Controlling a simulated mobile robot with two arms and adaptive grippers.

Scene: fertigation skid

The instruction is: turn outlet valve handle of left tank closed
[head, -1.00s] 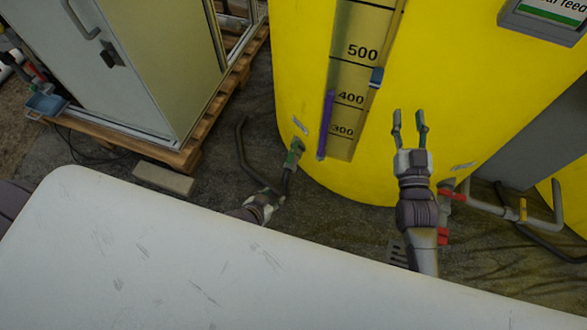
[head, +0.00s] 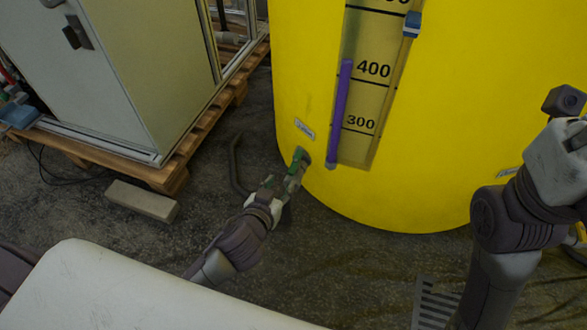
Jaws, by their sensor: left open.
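The yellow tank (head: 425,170) fills the upper middle and right, with a level scale on its front. A green valve handle (head: 299,158) stands at its lower left edge, beside a small label. My left gripper (head: 283,178) is open and reaches up to the handle from below left. The fingers overlap the valve in the picture, and I cannot tell whether they touch the handle. The valve body is mostly hidden behind my gripper. My right arm is at the right edge; its gripper (head: 575,150) is partly cut off and its fingers cannot be made out.
A grey cabinet (head: 130,85) stands on a wooden pallet (head: 190,150) at the upper left. A loose block (head: 141,201) lies on the floor in front of it. A dark pipe (head: 236,165) bends near the floor left of the valve. A purple bar (head: 340,110) runs along the scale.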

